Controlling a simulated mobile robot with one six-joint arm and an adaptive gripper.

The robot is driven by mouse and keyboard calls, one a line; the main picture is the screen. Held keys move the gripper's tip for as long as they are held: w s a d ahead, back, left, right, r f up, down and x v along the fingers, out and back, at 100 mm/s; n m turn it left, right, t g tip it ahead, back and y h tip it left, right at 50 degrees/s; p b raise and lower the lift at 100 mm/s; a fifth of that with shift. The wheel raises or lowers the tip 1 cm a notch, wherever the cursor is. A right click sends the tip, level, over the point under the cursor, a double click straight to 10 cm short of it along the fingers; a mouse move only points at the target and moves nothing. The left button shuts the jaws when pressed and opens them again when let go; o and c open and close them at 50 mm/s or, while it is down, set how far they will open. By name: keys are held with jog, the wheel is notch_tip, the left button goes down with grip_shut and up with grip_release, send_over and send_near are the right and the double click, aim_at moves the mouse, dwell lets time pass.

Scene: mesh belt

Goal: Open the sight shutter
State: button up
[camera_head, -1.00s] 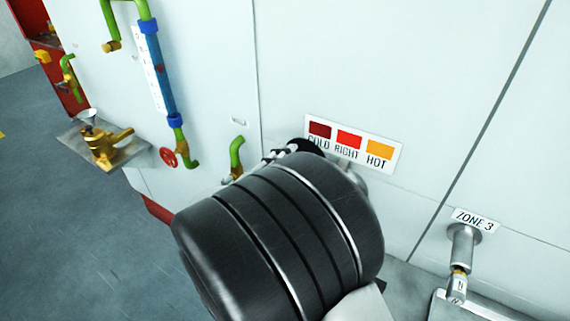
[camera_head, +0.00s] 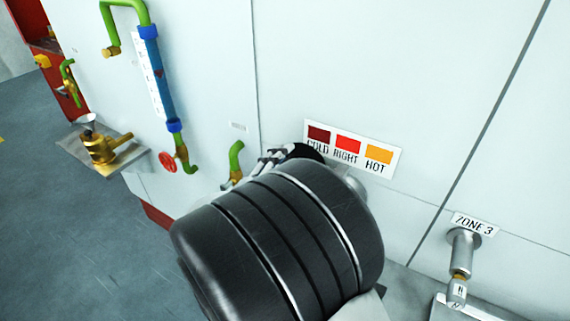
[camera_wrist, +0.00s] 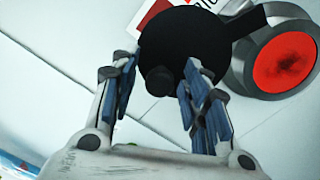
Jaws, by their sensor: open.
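The sight shutter is a black disc (camera_wrist: 182,45) with a short black knob (camera_wrist: 160,82) and an arm reaching to the right. In the wrist view it lies left of a round metal sight port (camera_wrist: 290,55), whose glowing red inside shows largely uncovered. In the head view only part of the black shutter (camera_head: 308,152) shows, below the colour label, and my arm hides the port. My gripper (camera_wrist: 157,74) is open, its fingers on either side of the knob; I cannot tell if they touch it. Its fingers also show in the head view (camera_head: 275,160).
A COLD/RIGHT/HOT label (camera_head: 352,148) is on the white wall above the shutter. Green pipe with a blue gauge (camera_head: 156,78), a red handwheel (camera_head: 168,162) and a brass valve on a shelf (camera_head: 102,148) stand out at left. A ZONE 3 metal fitting (camera_head: 463,250) projects at right.

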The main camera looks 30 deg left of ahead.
jog(key=s+a, duration=0.1)
jog(key=s, duration=1.1)
jog(key=shift+a+f, duration=0.15)
jog(key=shift+f, duration=0.3)
jog(key=w+d+r+m+g+h+p, duration=0.1)
jog(key=w+d+r+m+g+h, duration=0.2)
jog(key=d, duration=0.6)
jog(key=w+d+m+g+h+p, duration=0.15)
jog(key=w+d+m+h, duration=0.25)
jog(key=d, duration=0.4)
jog(key=s+d+m+g+b, duration=0.1)
jog(key=s+d+m+g, duration=0.2)
jog(key=d, duration=0.6)
jog(key=s+d+m+g+b, duration=0.1)
jog(key=d+m+g, duration=0.2)
jog(key=d+g, duration=0.45)
jog(key=s+d+f+m+t+y, duration=0.1)
jog(key=s+d+f+m+y, duration=0.1)
jog(key=s+d+m+y, duration=0.3)
jog(key=s+m+y, duration=0.4)
jog(key=s, duration=0.4)
jog(key=shift+d, duration=0.2)
